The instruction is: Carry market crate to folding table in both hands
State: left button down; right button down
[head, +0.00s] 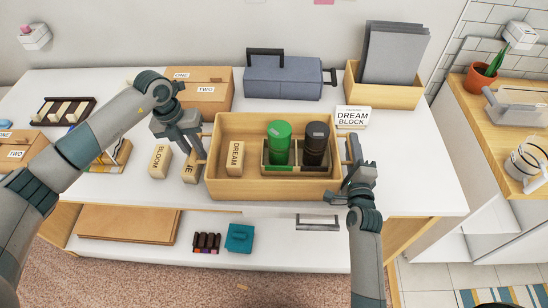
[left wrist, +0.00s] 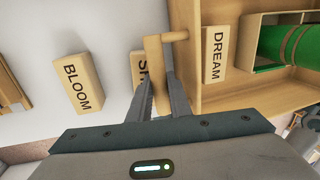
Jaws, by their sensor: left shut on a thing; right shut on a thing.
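The market crate (head: 225,190) is a light wooden box with side handles, over the white table top near its front edge. It holds a DREAM block (head: 235,158), a green canister (head: 279,143) and a black canister (head: 315,145), the canisters in a small divided holder. My left gripper (head: 202,156) is shut on the crate's left handle, whose wooden bar (left wrist: 154,58) shows between the fingers in the left wrist view. My right gripper (head: 348,166) is shut at the right handle, partly hiding it. I cannot tell whether the crate touches the table. No folding table is clearly identifiable.
A BLOOM block (head: 159,161) and a partly hidden block (head: 190,170) stand left of the crate. Behind are a cardboard box (head: 205,90), a grey toolbox (head: 284,78) and a file box (head: 385,95). A wooden counter (head: 490,115) is at right, across a gap.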

jog(key=shift+f, duration=0.1)
dwell(0.5)
pick_arm(q)
jog(key=shift+w+r, duration=0.15)
jog(key=shift+r, duration=0.05)
pick_arm(e)
jog(key=shift+r, duration=0.25)
pick_arm(q)
jog(key=shift+r+p, duration=0.1)
jog(key=shift+p, duration=0.2)
pick_arm(e)
jog(key=shift+w+r, duration=0.1)
jog(key=shift+r, duration=0.05)
